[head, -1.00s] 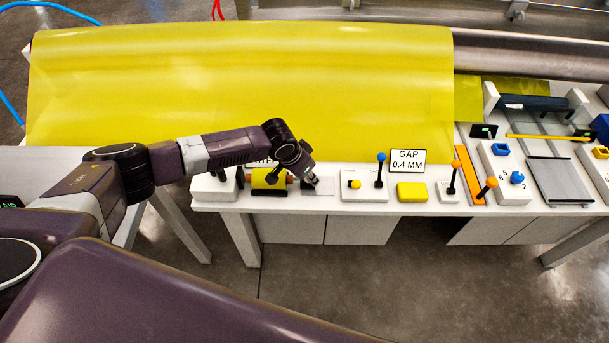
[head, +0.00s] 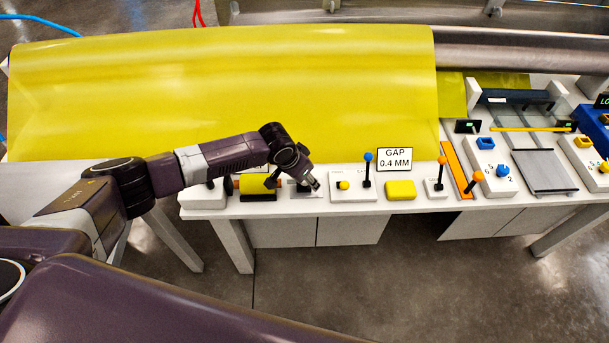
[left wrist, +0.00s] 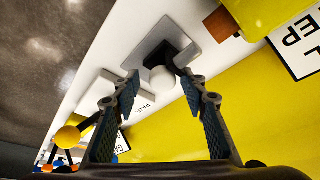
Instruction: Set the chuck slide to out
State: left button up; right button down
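A white round knob (left wrist: 163,79) on a black block sits on a grey plate (left wrist: 152,28) in the left wrist view. It looks like the chuck slide, but no readable label confirms this. In the head view the grey plate (head: 300,195) lies on the bench, with the knob hidden by my gripper. My left gripper (head: 313,184) is over the plate's right part. In the left wrist view its two open fingers (left wrist: 158,88) stand either side of the knob, with visible room; contact cannot be told. My right gripper is not in view.
A yellow roller (head: 257,186) lies left of the plate. To the right are a white panel (head: 351,194) with a blue-topped lever, a yellow block (head: 400,190) and a GAP sign (head: 394,159). A large yellow sheet (head: 220,95) hangs behind. The floor in front is clear.

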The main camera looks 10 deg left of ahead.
pick_arm(q)
jog(key=v, duration=1.2)
jog(key=shift+w+d, duration=0.1)
